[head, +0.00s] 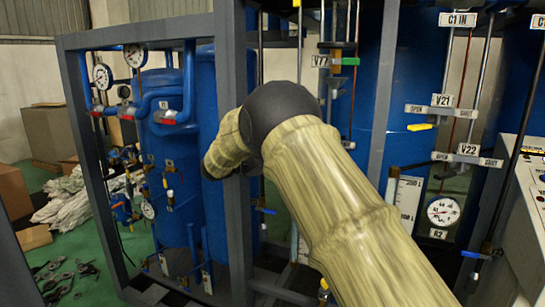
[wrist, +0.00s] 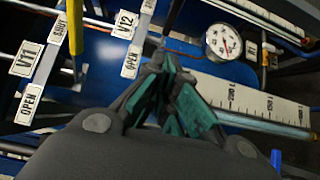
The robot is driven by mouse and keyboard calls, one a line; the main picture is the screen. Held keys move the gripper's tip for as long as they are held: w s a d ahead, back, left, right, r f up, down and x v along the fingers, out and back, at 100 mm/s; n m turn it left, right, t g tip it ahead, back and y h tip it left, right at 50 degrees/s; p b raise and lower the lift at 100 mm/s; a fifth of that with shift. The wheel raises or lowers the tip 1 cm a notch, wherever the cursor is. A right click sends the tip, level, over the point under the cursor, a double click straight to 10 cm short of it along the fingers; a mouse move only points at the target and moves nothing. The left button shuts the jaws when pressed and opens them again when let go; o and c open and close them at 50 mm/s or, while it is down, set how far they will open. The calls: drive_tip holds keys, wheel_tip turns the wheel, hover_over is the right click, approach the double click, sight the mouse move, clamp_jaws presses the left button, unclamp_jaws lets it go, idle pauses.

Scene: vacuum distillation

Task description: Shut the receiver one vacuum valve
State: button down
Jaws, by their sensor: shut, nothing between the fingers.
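In the wrist view, my gripper (wrist: 165,66) is shut and empty, its teal-padded fingers together. The V11 tag (wrist: 27,60) is at the left, with a SHUT label (wrist: 58,30) and an OPEN label (wrist: 30,103) near it. A yellow valve handle (wrist: 76,40) runs up and down the picture just right of these labels, apart from my fingers. The V12 tag (wrist: 125,24) and its OPEN label (wrist: 131,60) are nearer my fingertips; I cannot make out V12's handle. Which tag belongs to the receiver one vacuum valve is not readable. In the head view my arm hides my gripper.
A round gauge (wrist: 222,42) and a white level scale (wrist: 262,103) lie right of my fingers. In the head view, a grey frame post (head: 232,200) stands close by my arm. V21 (head: 442,100), V22 (head: 468,149) and the R2 gauge (head: 443,211) are at the right.

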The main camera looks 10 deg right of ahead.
drive_tip(key=s+d+p, duration=0.1)
drive_tip(key=d+p, duration=0.2)
drive_tip(key=d, duration=0.4)
drive_tip(key=shift+d, duration=0.35)
drive_tip(key=shift+s, duration=0.1)
